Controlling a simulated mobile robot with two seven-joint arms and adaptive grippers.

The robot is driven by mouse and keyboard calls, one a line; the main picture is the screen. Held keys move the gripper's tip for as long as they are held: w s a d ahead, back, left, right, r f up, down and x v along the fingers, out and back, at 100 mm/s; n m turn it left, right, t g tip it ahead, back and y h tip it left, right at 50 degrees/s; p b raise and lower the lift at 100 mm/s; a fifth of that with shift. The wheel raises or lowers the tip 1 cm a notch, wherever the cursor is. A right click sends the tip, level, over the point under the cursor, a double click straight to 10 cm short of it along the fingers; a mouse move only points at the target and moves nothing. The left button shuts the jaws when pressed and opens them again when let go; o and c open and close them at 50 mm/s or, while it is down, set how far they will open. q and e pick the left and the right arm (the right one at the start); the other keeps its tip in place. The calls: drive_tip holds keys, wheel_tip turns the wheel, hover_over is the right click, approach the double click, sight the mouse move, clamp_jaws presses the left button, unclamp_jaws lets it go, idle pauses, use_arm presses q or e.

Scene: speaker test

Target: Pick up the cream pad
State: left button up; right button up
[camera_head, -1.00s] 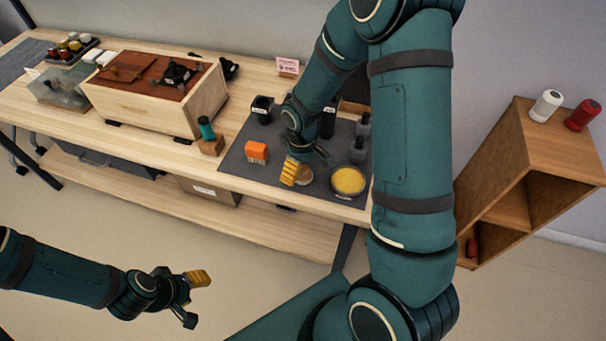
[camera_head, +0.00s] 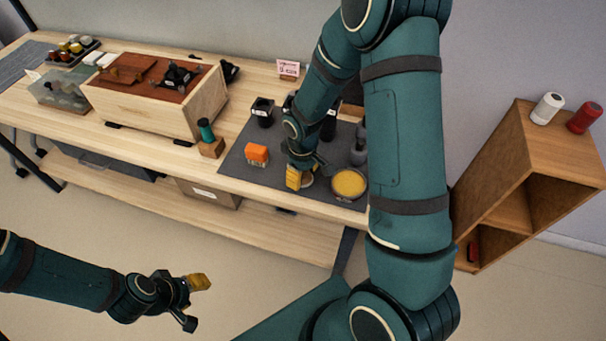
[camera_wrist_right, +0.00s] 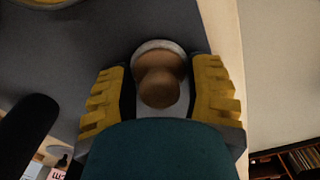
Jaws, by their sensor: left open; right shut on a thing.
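The cream pad (camera_head: 308,182) shows in the head view as a small pale round at the front of the dark mat, partly hidden by my right gripper (camera_head: 300,179). In the right wrist view its pale rim (camera_wrist_right: 158,45) surrounds a round brown wooden knob (camera_wrist_right: 160,88). The yellow fingers of my right gripper (camera_wrist_right: 160,95) stand on both sides of the knob, shut on the pad. I cannot tell whether it touches the mat. My left gripper (camera_head: 194,302) is open and empty, low in front of the bench.
A tin with yellow contents (camera_head: 349,183) stands close right of the pad. An orange box (camera_head: 257,154) stands left on the mat (camera_head: 240,170), with a black cup (camera_head: 262,112) and grey bottles behind. A wooden chest (camera_head: 150,105) fills the bench's left. A wooden shelf (camera_head: 530,150) stands right.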

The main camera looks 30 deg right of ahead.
wheel_tip(320, 180, up, 10)
drive_tip(key=shift+p, duration=1.1)
drive_tip(key=o, duration=0.6)
drive_tip(key=shift+c, duration=0.2)
drive_tip(key=c, duration=0.4)
